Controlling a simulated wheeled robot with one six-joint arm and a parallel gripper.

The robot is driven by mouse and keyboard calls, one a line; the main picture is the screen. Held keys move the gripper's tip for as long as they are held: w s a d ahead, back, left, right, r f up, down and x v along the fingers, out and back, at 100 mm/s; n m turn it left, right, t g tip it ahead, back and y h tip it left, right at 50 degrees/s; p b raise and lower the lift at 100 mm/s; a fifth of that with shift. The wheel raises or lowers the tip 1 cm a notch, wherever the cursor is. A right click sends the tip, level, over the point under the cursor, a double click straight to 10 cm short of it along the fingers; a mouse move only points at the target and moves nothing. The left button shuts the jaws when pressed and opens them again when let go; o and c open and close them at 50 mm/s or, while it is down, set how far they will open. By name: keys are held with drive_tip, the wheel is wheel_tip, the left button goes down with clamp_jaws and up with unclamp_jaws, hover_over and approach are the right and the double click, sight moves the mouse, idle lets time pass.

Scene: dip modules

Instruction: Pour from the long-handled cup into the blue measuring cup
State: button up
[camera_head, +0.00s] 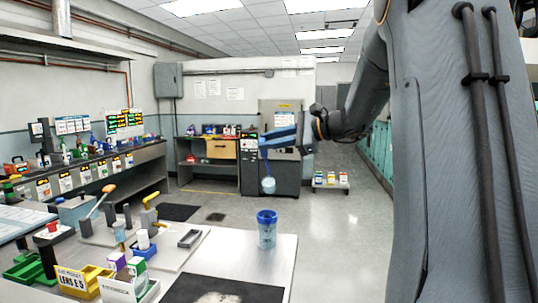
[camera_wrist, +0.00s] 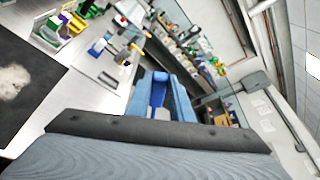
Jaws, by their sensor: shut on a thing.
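The blue measuring cup (camera_head: 267,232) stands upright on the light table, near its right far edge, with a darker blue rim. My gripper (camera_head: 264,142) is shut on the blue handle of the long-handled cup (camera_head: 268,185). The handle hangs down from the fingers, and the small pale-blue cup at its lower end looks roughly upright. In the head view it hangs above the measuring cup's rim, apart from it; the depth between them is hard to tell. In the wrist view the blue handle (camera_wrist: 158,92) shows between the fingers, and the cup end is hidden. The contents are not visible.
A black mat (camera_head: 222,290) lies at the table's front. A stand with an orange-tipped lever (camera_head: 100,201), a yellow bin (camera_head: 78,281), a green bin (camera_head: 30,268) and a small dark-rimmed tray (camera_head: 190,238) are to the left. The table around the measuring cup is clear.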

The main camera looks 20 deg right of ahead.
drive_tip(key=shift+s+f+b, duration=0.1)
drive_tip(key=shift+f+b, duration=0.1)
drive_tip(key=shift+b, duration=0.15)
drive_tip(key=shift+n+t, duration=0.4)
drive_tip(key=shift+n, duration=0.4)
drive_tip(key=shift+s+a+f+b, duration=0.35)
drive_tip(key=shift+f+b, duration=0.35)
drive_tip(key=shift+b, duration=0.55)
drive_tip(key=shift+s+a+f+b, duration=0.2)
drive_tip(key=shift+s+f+b, duration=0.2)
drive_tip(key=shift+f+b, duration=0.55)
drive_tip(key=shift+s+a+f+b, duration=0.3)
drive_tip(key=shift+s+f+b, duration=0.15)
drive_tip(key=shift+b, duration=1.05)
drive_tip(key=shift+s+a+f+n+b, duration=0.2)
drive_tip(key=shift+f+b, duration=0.15)
drive_tip(key=shift+b, duration=0.35)
drive_tip(key=shift+s+a+f+n+b, duration=0.15)
drive_tip(key=shift+f+b, duration=0.2)
drive_tip(key=shift+b, duration=0.3)
drive_tip(key=shift+s+f+b, duration=0.15)
drive_tip(key=shift+f+b, duration=0.15)
drive_tip(key=shift+b, duration=0.25)
drive_tip(key=shift+s+f+b, duration=0.1)
drive_tip(key=shift+f+b, duration=0.1)
drive_tip(key=shift+b, duration=0.15)
